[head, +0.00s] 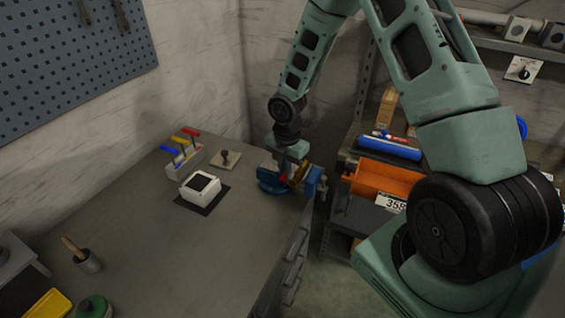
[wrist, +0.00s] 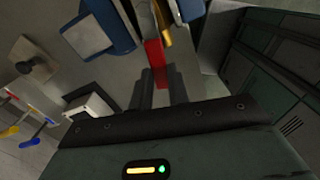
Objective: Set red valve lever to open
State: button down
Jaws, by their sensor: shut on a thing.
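The red valve lever (wrist: 153,54) runs down between my two fingers in the wrist view. My gripper (wrist: 162,84) is shut on it. The lever sits by a brass valve body (wrist: 166,36), which is beside a blue vise (wrist: 112,24) at the top of the wrist view. In the head view my gripper (head: 284,171) reaches down to the blue vise (head: 270,183) at the bench's right corner, and the brass valve (head: 300,172) shows just right of it. My gripper hides most of the lever there, so its angle is hard to tell.
On the bench (head: 190,250) stand a white box (head: 201,188) on a dark mat, a rack (head: 184,160) of coloured-handled tools and a small plate with a knob (head: 226,158). An orange bin (head: 383,182) sits on the shelf at right. The bench's middle is clear.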

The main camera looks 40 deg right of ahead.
jog(key=shift+s+d+n+p, duration=0.3)
jog(key=shift+s+n+p, duration=0.25)
jog(key=shift+n, duration=0.55)
jog(key=shift+s, duration=0.1)
jog(key=c, duration=1.3)
grip_release()
notch_tip(320, 180, up, 17)
jog(key=shift+r+b, duration=0.2)
jog(key=shift+b, duration=0.2)
